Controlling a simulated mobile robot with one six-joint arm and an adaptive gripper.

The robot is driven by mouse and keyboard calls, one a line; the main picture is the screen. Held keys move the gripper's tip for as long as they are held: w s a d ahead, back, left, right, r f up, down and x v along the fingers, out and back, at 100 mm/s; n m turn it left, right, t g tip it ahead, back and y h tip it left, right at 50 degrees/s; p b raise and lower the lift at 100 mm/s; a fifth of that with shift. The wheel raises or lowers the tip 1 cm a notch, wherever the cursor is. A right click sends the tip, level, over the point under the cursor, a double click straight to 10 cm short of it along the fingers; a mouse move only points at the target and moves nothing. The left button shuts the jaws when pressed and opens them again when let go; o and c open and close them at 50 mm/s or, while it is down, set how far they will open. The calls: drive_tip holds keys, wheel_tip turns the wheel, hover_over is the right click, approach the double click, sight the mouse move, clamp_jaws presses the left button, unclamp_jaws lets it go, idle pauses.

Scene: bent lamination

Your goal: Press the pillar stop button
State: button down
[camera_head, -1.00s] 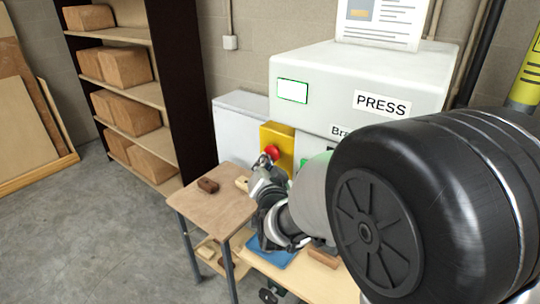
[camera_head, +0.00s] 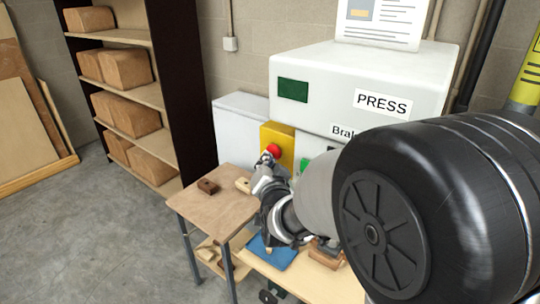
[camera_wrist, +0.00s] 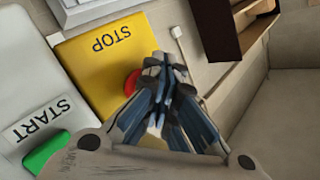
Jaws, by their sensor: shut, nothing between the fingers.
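The pillar stop button is a red round button (camera_head: 273,151) on a yellow box (camera_head: 284,135) at the front of the press. In the wrist view the yellow panel (camera_wrist: 97,60) reads STOP, and the red button (camera_wrist: 131,83) is partly hidden behind my fingers. My gripper (camera_head: 265,160) is shut and empty, its tips at the lower left of the button in the head view. In the wrist view the fingertips (camera_wrist: 165,65) overlap the button's right side. I cannot tell whether they touch it.
A green start button (camera_wrist: 47,150) sits on the white panel beside the stop panel. The white press (camera_head: 350,75) has a dark green display (camera_head: 293,90).

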drive_tip(key=shift+s+a+b, duration=0.4)
drive_tip(key=shift+s+a, duration=0.15)
drive_tip(key=shift+s, duration=0.2)
drive_tip(key=shift+s+a+b, duration=0.25)
drive_tip(key=shift+s+a, duration=0.5)
drive_tip(key=shift+s, duration=0.25)
drive_tip(key=shift+s+a+b, duration=0.2)
drive_tip(key=shift+s+a, duration=0.55)
drive_tip(key=shift+s, duration=0.25)
drive_tip(key=s+d+f+n+g+b, duration=0.2)
drive_tip(key=s+d+f+g+b, duration=0.2)
drive_tip(key=s, duration=0.6)
drive_tip(key=s+d+f+n+g+h+b, duration=0.1)
drive_tip(key=s+d+f+n+g+b, duration=0.1)
drive_tip(key=s+d+f+b, duration=0.5)
drive_tip(key=s+d+f+n+g+h+b, duration=0.1)
drive_tip(key=s+d+f+g+b, duration=0.4)
drive_tip(key=s+f+b, duration=0.4)
drive_tip(key=s+d+f, duration=0.1)
drive_tip(key=s+f, duration=0.4)
drive_tip(key=s, duration=0.1)
drive_tip(key=shift+d+f+n+g+b, duration=0.15)
drive_tip(key=shift+d+n+g+b, duration=0.15)
drive_tip(key=shift+d+n+b, duration=0.1)
